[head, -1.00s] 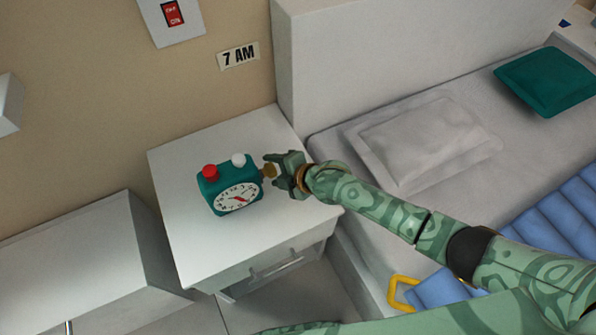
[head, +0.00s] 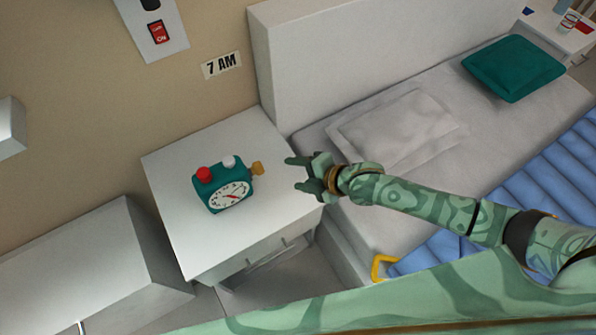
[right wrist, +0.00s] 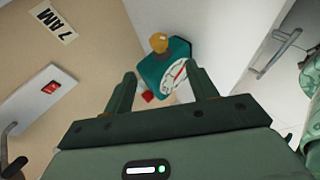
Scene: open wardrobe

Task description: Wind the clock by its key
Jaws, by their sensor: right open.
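The teal clock (head: 215,192) stands on the white nightstand (head: 178,240), with a white dial, a red button and a white button on top. Its brass key (head: 257,168) sticks out of its right side. My right gripper (head: 296,174) is open and empty, to the right of the key and apart from it. In the right wrist view the clock (right wrist: 152,72) and key (right wrist: 159,42) lie beyond the open fingers of my right gripper (right wrist: 162,92), with nothing between them. The left gripper is not in view.
A bed with a grey pillow (head: 392,130), a teal cushion (head: 513,68) and a blue cover (head: 500,190) is at the right. A "7 AM" sign (head: 221,65) and a red switch (head: 158,32) are on the wall. The nightstand top around the clock is clear.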

